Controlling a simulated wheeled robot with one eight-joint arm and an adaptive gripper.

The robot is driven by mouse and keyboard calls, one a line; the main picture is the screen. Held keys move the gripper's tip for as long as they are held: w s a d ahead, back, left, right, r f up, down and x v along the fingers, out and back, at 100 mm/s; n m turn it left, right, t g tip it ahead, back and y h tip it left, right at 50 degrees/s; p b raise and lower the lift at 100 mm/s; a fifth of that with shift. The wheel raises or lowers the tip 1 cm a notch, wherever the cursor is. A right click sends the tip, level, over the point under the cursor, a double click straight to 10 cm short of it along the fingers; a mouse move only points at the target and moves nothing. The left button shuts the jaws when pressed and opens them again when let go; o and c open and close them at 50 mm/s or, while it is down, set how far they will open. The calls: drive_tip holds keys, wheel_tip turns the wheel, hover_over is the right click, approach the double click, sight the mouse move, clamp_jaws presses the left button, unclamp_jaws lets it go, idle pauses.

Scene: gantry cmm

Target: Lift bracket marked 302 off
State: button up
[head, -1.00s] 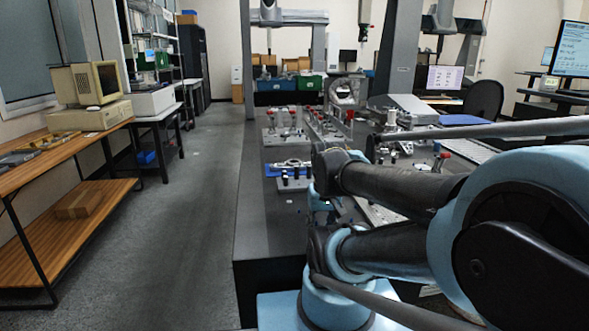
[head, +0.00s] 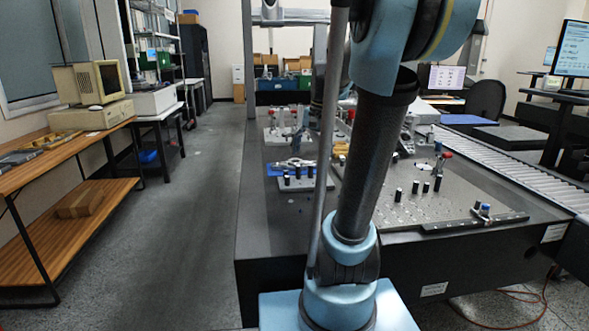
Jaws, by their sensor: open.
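A silver, bracket-like part (head: 294,162) lies at a blue pad (head: 272,170) on the left side of the dark table. No number can be read, so I cannot tell whether it is bracket 302. My arm rises in the foreground, bends at the top and hides part of the table. My gripper (head: 315,118) hangs small and dark beyond the thin rod, above the table and behind the silver part. It is open. Its fingers are small and partly hidden, and nothing shows held.
A plate with black pegs (head: 305,183) stands just in front of the silver part. Fixtures with red knobs (head: 285,118) stand behind. A perforated plate (head: 405,205) with several pegs lies right of my arm. A roller conveyor (head: 520,170) borders the right. The table's front left is bare.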

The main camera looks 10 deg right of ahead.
drive_tip(key=w+d+r+m+y, duration=0.1)
drive_tip(key=w+r+m, duration=0.15)
drive_tip(key=w, duration=0.65)
drive_tip(key=w+d+r+m, duration=0.1)
drive_tip(key=w+m, duration=0.2)
drive_tip(key=w, duration=0.7)
drive_tip(key=w+d+f+m+g+y, duration=0.1)
drive_tip(key=w+d+f+m, duration=0.15)
drive_tip(key=w, duration=0.55)
drive_tip(key=w+d+f+m+y, duration=0.1)
drive_tip(key=w+d+f+m, duration=0.15)
drive_tip(key=w, duration=0.65)
hover_over(295, 161)
drive_tip(key=s+d, duration=0.2)
drive_tip(key=s, duration=0.1)
wheel_tip(295, 161, down, 11)
drive_tip(key=shift+w+f, duration=0.1)
drive_tip(key=shift+w, duration=0.05)
drive_tip(key=shift+w+x, duration=0.2)
drive_tip(key=shift+x, duration=1.1)
drive_tip(key=shift+w+x, duration=0.15)
drive_tip(key=shift+x, duration=1.15)
drive_tip(key=c, duration=1.6)
